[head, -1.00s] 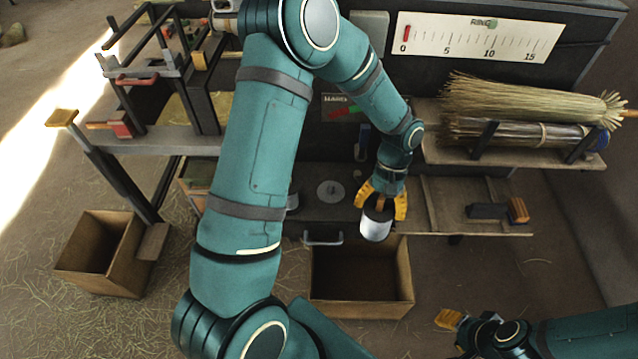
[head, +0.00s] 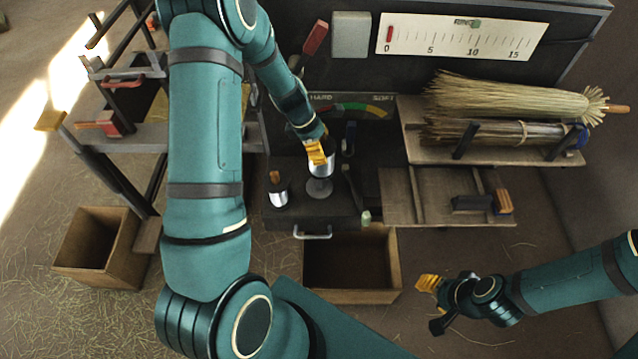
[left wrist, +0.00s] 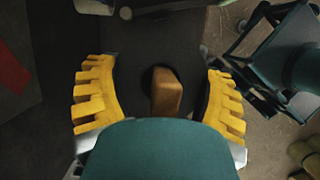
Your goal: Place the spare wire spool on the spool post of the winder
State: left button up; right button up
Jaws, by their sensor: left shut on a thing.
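My left gripper (head: 317,153) is shut on the spare wire spool (head: 322,171), a silver-grey cylinder, at the winder's deck. The spool is upright or nearly so, directly above a round grey plate (head: 319,188) on the deck. The fingers hide its top, and I cannot tell whether it touches the plate or a post. In the left wrist view, a wooden knob (left wrist: 167,92) shows between the yellow fingers (left wrist: 160,100). A second silver spool (head: 278,196) with a wooden top stands left of the plate. My right gripper (head: 434,303) is empty at lower right, its opening unclear.
The winder's dark deck (head: 300,212) has a front handle (head: 313,233). A lever with a red grip (head: 316,38) rises behind. An open box (head: 350,290) stands below. Brooms (head: 510,105) lie on a right shelf, above a wooden tray (head: 410,205) holding a dark block.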

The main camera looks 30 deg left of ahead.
pick_arm(q)
jog(key=shift+w+a+f, duration=0.1)
jog(key=shift+a+f, duration=0.05)
jog(key=shift+a, duration=0.1)
jog(key=shift+f+n, duration=0.3)
jog(key=shift+f, duration=0.05)
notch_tip(320, 180, down, 9)
jog(key=b, duration=0.3)
jog(key=o, duration=1.3)
jog(key=shift+c, duration=0.2)
jog(key=shift+r, duration=0.1)
